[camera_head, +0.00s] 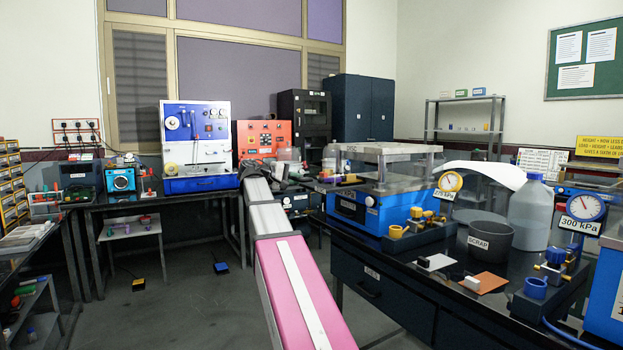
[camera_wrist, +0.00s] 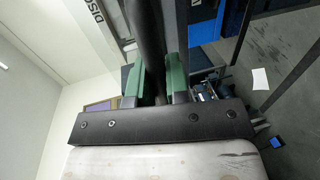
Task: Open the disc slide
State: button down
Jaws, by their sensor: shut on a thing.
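In the wrist view my gripper (camera_wrist: 155,82) has its two green-padded fingers closed on a dark upright bar (camera_wrist: 147,35). The bar looks like a handle and runs up out of the picture. A pale panel (camera_wrist: 60,35) beside it carries black lettering that begins "DIS", cut off by the frame edge. How far the disc slide is open cannot be told.
A white and blue machine (camera_head: 196,140) and an orange control box (camera_head: 267,137) stand on the far bench. The right bench holds a blue press (camera_head: 355,210), a scrap bin (camera_head: 485,238) and a grey bottle (camera_head: 529,215).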

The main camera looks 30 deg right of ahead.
jog(key=f+v, duration=0.1)
jog(key=v, duration=0.5)
jog(key=shift+a, duration=0.15)
jog(key=shift+f, duration=0.1)
jog(key=c, duration=1.1)
grip_release()
jog(key=v, duration=1)
jog(key=shift+s+a, duration=0.15)
jog(key=shift+a, duration=0.25)
